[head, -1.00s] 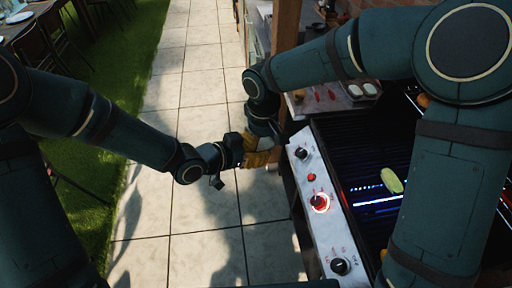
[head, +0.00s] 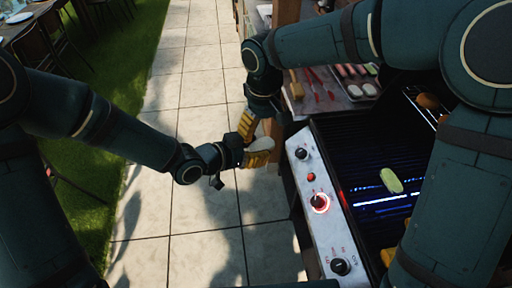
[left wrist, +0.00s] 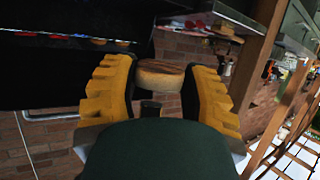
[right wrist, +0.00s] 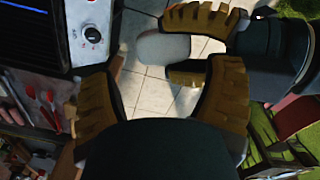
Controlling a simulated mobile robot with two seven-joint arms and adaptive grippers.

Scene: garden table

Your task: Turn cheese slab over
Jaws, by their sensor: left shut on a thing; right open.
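The cheese slab (left wrist: 160,73) is between the yellow fingers of my left gripper (left wrist: 160,92), which is shut on it. Its visible side is tan and browned. In the right wrist view the slab (right wrist: 164,47) shows a pale face, held by the left gripper (right wrist: 200,44). In the head view the pale slab (head: 261,143) sits in the left gripper (head: 258,152) above the paving, left of the grill. My right gripper (right wrist: 160,92) is open and empty, just apart from the slab. In the head view it is just above the left gripper, partly hidden by its wrist.
The grill (head: 340,150) stands to the right, with knobs on its front panel and a green slice (head: 391,181) on its grate. Behind it, a side shelf holds red-handled tools (head: 318,85) and a tray (head: 357,90) of food. Open paving (head: 200,240) lies below the grippers.

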